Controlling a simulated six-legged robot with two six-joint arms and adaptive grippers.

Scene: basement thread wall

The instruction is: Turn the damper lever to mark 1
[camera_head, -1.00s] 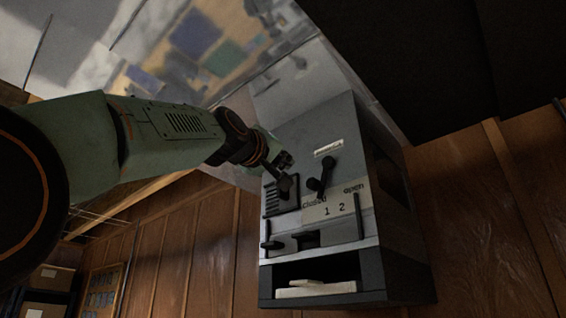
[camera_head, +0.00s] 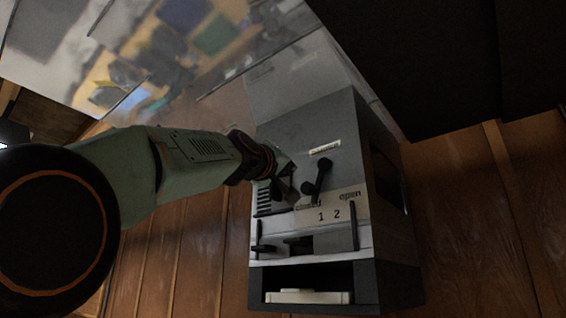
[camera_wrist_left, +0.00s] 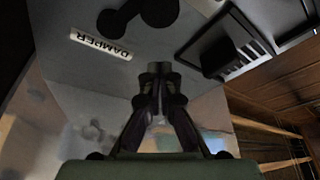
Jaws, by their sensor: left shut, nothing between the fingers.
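The damper lever (camera_head: 317,178) is a black two-knobbed bar on the sloped grey face of the box, under a small white label. It slants, its lower end down and left, close to the word "closed". A pale plate (camera_head: 333,213) below carries marks 1 and 2; "open" is at the right. My left gripper (camera_head: 289,191) is shut and empty, just left of the lever's lower end. In the left wrist view, its fingertips (camera_wrist_left: 159,74) are shut below the lever (camera_wrist_left: 140,12) and beside the DAMPER label (camera_wrist_left: 101,44); I see a gap. My right gripper is not in view.
A black slotted vent (camera_head: 264,200) lies left of the lever, near my gripper. Two small sliders and an open bay with pale blocks (camera_head: 307,297) sit below. Wooden panelling (camera_head: 480,215) stands around the box, and a dark mass hangs above right.

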